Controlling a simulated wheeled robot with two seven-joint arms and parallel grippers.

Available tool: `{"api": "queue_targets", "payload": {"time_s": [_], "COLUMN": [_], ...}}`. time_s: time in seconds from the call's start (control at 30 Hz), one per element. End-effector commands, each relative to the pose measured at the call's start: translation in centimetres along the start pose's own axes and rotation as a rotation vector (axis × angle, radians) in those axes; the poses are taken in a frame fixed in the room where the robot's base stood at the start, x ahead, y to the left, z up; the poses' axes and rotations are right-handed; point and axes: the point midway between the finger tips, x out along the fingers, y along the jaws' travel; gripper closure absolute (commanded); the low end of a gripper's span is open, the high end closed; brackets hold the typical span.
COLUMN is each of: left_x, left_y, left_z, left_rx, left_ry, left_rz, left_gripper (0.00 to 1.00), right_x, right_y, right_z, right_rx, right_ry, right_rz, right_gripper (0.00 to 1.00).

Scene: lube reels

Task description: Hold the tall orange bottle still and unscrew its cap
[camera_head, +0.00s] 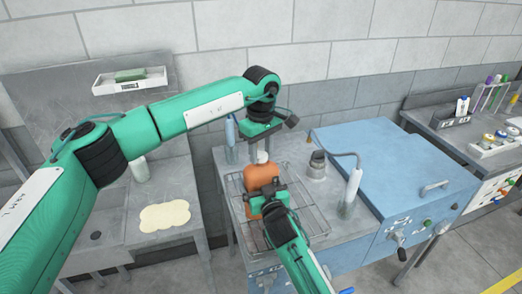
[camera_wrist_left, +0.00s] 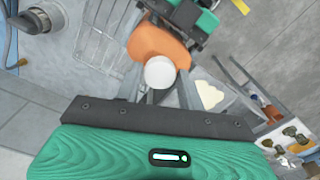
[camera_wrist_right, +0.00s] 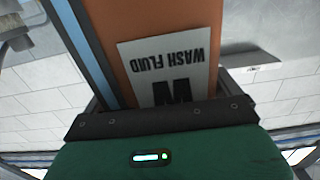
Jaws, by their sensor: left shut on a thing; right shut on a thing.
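The tall orange bottle (camera_head: 260,177) stands upright on a wire rack on the metal bench. Its white cap (camera_wrist_left: 160,72) is on top, and it shows in the head view (camera_head: 262,157). My left gripper (camera_head: 262,151) comes down from above and is shut on the cap, with a finger on either side of it in the left wrist view. My right gripper (camera_head: 267,194) is shut on the bottle's body from the front, below the shoulder. In the right wrist view the orange body (camera_wrist_right: 150,20) fills the middle, with an upside-down "WASH FLUID" label (camera_wrist_right: 165,65).
The wire rack (camera_head: 312,215) surrounds the bottle. A grey metal fitting (camera_head: 317,166) and a clear cylinder with a hose (camera_head: 351,188) stand to its right, beside a blue cabinet (camera_head: 400,165). A cream mat (camera_head: 164,216) lies on the left bench.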

Motion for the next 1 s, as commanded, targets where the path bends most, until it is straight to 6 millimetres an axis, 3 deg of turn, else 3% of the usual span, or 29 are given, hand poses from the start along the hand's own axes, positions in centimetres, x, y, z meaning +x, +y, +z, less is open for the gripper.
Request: {"api": "queue_targets", "payload": {"time_s": [1.0], "left_x": [-0.14], "left_y": [0.02], "left_z": [-0.01], "left_rx": [-1.651], "left_ry": [-0.001], "left_rz": [0.002], "left_gripper": [0.89], "right_x": [-0.04], "right_y": [-0.05], "right_z": [0.14], "right_rx": [-0.001], "right_ry": [-0.002], "right_rz": [-0.001], "right_gripper": [0.69]}}
